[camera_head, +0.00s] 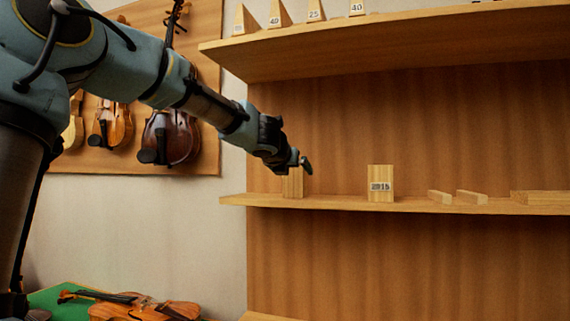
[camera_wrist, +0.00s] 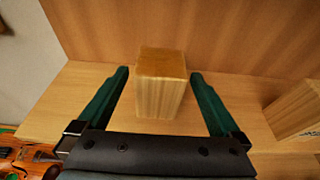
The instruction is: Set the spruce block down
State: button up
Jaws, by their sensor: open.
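A pale wooden block (camera_wrist: 160,98), which I take as the spruce block, stands upright on the shelf. In the wrist view it is between the two fingers of my gripper (camera_wrist: 160,97), with a gap visible on each side. My gripper is open. In the head view the block (camera_head: 292,184) stands near the left end of the middle shelf (camera_head: 335,204), its top partly hidden by my gripper (camera_head: 302,166).
A second block (camera_head: 381,183) labelled 2015 stands to the right; it also shows at the right of the wrist view (camera_wrist: 296,112). Small wooden strips (camera_head: 456,196) lie further right. The upper shelf (camera_head: 400,42) holds numbered wedges. Violins (camera_head: 170,137) hang at left.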

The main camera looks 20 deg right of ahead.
jog(key=p+v, duration=0.1)
jog(key=v, duration=0.8)
jog(key=shift+p, duration=0.35)
jog(key=a+f+m+g+y, duration=0.45)
jog(key=a+f+m, duration=1.2)
jog(key=f, duration=0.55)
jog(key=s+a+f+m+g+y, duration=0.2)
jog(key=s+a+f+m, duration=0.4)
jog(key=a, duration=0.4)
jog(key=s+a+f+m+g+y, duration=0.2)
jog(key=s+a+f+m, duration=0.4)
jog(key=a+f, duration=0.3)
jog(key=shift+s+a+y, duration=0.25)
jog(key=shift+a+y, duration=0.4)
jog(key=shift+a, duration=0.25)
jog(key=shift+f+g, duration=0.1)
jog(key=shift+g, duration=0.15)
